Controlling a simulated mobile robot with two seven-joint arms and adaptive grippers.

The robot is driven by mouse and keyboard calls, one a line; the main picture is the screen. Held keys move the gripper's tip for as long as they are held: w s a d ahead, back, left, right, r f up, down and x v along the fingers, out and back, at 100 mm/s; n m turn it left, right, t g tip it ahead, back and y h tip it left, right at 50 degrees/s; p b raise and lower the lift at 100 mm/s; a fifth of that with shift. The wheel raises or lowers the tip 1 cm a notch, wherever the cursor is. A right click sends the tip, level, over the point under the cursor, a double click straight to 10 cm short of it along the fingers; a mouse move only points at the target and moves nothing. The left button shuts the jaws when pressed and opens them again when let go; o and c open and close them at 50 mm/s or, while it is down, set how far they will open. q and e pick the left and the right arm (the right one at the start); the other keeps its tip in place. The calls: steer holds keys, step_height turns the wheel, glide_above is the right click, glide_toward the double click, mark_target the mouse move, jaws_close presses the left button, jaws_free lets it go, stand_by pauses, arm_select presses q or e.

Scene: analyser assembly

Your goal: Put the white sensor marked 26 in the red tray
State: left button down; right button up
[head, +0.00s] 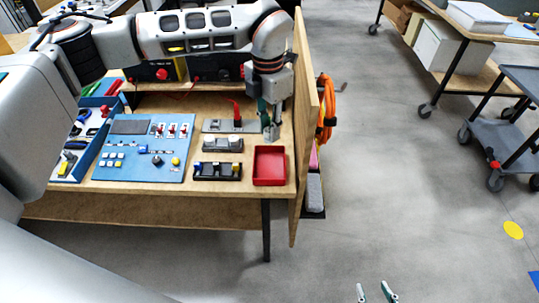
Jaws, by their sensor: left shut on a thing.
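The red tray (270,179) lies on the table at its right front corner, and its visible floor is empty. My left gripper (270,132) points down just behind the tray's far edge. It is shut on a small pale thing, mostly hidden by the fingers, which appears to be the white sensor; no number can be read. My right gripper (375,291) is at the bottom edge of the picture, over the floor, with its fingertips apart and nothing between them.
Left of the tray stand a black holder (217,176) with small coloured parts and a grey holder (222,143). A blue panel (140,170) lies further left. A wooden side wall (302,130) rises right of the tray. A red part stands on a grey plate (220,126) behind.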

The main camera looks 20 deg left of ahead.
arm_select(q)
step_height(320, 180, down, 10)
steer(key=shift+f, duration=0.2)
stand_by(0.3)
steer(key=shift+f, duration=0.5)
steer(key=shift+f, duration=0.1)
steer(key=c, duration=1.8)
jaws_free()
step_height(320, 180, up, 13)
steer(key=shift+w+a+r, duration=0.1)
steer(key=shift+a+r, duration=0.05)
